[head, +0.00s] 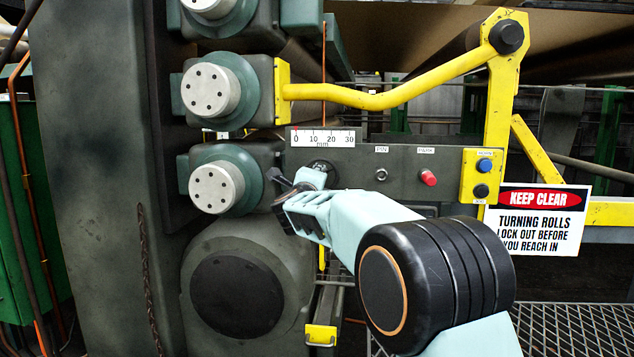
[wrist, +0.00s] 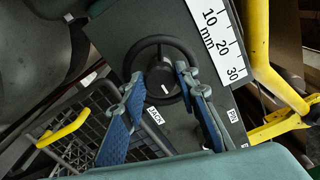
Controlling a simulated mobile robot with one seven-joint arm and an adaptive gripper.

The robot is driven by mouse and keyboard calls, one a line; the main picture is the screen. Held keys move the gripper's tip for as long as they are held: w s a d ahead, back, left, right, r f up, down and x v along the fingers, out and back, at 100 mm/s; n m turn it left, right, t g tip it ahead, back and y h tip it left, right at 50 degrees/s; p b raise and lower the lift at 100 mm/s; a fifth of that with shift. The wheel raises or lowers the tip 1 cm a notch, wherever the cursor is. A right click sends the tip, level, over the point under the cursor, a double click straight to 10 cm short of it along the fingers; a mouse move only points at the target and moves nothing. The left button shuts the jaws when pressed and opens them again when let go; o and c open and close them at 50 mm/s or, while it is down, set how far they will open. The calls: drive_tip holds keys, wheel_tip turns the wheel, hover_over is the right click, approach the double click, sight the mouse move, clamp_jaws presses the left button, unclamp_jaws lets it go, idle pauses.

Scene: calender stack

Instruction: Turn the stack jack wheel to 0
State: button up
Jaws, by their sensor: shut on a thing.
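The stack jack wheel (wrist: 161,72) is a black handwheel with a white mark on its hub, beside a JACK label (wrist: 157,116). In the wrist view my gripper (wrist: 157,77) has one finger at each side of the wheel, shut on it. In the head view my gripper (head: 299,189) reaches the panel and hides most of the wheel (head: 322,166). The white mm scale (head: 322,138) above it reads 0 to 30. A small red pointer (head: 296,129) shows at or very near 0.
The panel also has a PIN knob (head: 381,174), a red PARK button (head: 428,177) and a yellow button box (head: 482,176). Roll ends (head: 213,187) stand close at left. A yellow guard bar (head: 395,98) crosses above. A KEEP CLEAR sign (head: 539,219) hangs at right.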

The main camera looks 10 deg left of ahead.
idle(0.4)
drive_tip(key=o, duration=1.1)
drive_tip(key=shift+o, duration=0.2)
drive_tip(key=shift+s, duration=0.1)
drive_tip(key=s, duration=1.2)
drive_tip(key=shift+a, duration=0.25)
drive_tip(key=shift+w, duration=0.1)
